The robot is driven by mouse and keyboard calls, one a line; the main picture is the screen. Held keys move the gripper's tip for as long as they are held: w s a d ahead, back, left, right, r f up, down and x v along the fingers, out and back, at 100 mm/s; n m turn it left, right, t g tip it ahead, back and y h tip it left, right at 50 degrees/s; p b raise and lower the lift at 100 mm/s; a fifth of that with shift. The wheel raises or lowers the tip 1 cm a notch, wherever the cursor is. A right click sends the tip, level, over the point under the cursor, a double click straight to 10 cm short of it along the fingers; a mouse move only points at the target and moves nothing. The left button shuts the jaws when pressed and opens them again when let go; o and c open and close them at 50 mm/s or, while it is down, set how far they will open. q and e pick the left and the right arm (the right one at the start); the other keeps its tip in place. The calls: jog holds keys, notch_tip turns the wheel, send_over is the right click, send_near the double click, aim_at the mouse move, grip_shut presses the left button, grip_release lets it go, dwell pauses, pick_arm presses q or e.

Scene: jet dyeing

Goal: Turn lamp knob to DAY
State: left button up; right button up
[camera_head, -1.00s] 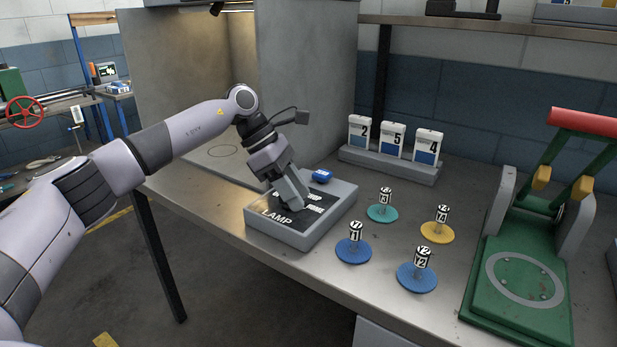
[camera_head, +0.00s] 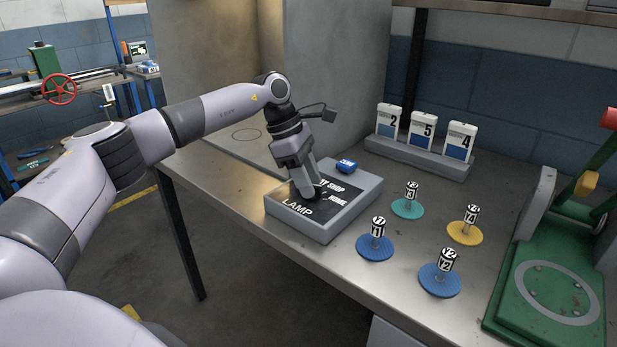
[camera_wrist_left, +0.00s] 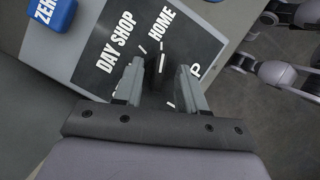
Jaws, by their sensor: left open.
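The lamp box (camera_head: 358,207) is a grey box with a black label plate on the bench. Its plate reads LAMP, SHOP and HOME in the head view; the wrist view also shows DAY beside SHOP. The black lamp knob (camera_wrist_left: 153,72) has a white line and shows in the left wrist view near HOME; I cannot tell exactly which label it points to. My left gripper (camera_head: 307,194) is tilted down over the plate. In the wrist view its open fingers (camera_wrist_left: 160,84) stand on either side of the knob, with gaps visible. My right gripper is not in view.
A blue ZERO button (camera_wrist_left: 52,14) is on the box's far corner, also in the head view (camera_head: 346,166). Several numbered tags on round bases, such as the yellow one (camera_head: 464,232), stand right of the box.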

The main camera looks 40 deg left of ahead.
pick_arm(q)
grip_shut()
